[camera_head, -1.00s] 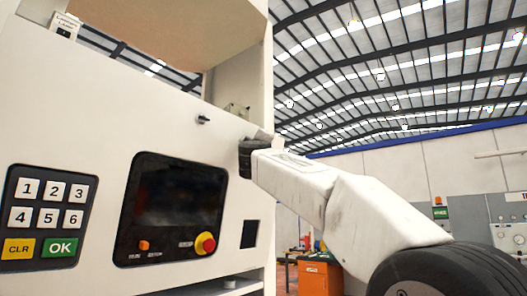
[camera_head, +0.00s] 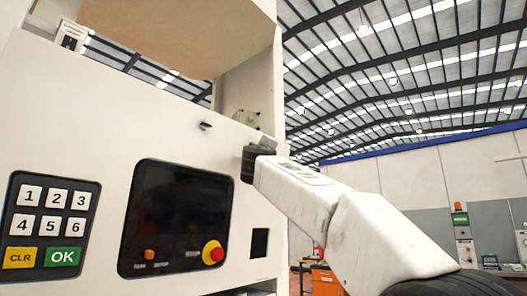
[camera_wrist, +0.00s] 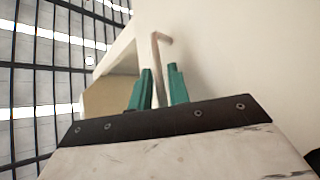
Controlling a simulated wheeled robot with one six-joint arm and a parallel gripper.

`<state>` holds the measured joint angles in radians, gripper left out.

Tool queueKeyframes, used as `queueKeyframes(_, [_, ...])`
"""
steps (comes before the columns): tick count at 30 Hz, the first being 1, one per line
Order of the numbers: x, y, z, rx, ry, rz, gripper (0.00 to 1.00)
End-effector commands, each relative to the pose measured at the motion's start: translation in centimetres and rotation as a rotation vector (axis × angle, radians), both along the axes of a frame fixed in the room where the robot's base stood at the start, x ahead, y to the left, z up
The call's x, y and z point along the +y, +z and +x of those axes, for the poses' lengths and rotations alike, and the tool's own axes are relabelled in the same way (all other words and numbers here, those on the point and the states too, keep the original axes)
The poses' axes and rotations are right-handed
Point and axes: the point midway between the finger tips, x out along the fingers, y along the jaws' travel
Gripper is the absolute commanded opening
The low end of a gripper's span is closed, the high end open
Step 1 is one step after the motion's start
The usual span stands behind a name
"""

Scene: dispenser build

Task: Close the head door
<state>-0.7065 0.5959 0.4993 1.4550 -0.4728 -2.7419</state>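The dispenser is a tall white machine (camera_head: 90,110). A broad beige panel (camera_head: 185,35) juts out over its open upper section; it looks like the underside of the raised head door. In the wrist view, a bent metal handle (camera_wrist: 155,48) stands out beside a smooth white surface (camera_wrist: 230,50). My gripper (camera_wrist: 160,78) has two green fingers, one on each side of the handle's lower part, with gaps visible. Whether they touch it cannot be told. In the head view the gripper is hidden behind my wrist, near the machine's right upper edge.
The dispenser front carries a keypad (camera_head: 50,222), a dark screen (camera_head: 180,210), a red knob (camera_head: 212,252) and a small black latch (camera_head: 205,126). An orange cabinet (camera_head: 325,280) stands behind my arm. The wall at right is well back.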

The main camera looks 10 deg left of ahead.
Motion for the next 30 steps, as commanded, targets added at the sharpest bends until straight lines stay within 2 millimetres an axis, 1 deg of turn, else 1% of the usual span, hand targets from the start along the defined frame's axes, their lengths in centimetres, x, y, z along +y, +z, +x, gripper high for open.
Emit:
queueKeyframes(4, [0.2, 0.0, -0.1, 0.0, 0.004, 0.0, 0.19])
queueKeyframes(11, [-0.1, -0.2, -0.7, 0.002, 0.001, -0.001, 0.19])
queueKeyframes(17, [-0.6, -1.0, -2.4, 0.0, 0.0, -0.002, 0.19])
queueKeyframes(25, [-1.1, -2.7, -5.3, 0.0, 0.0, -0.001, 0.19])
queueKeyframes(30, [-1.3, -3.4, -6.4, 0.0, -0.001, -0.001, 0.19])
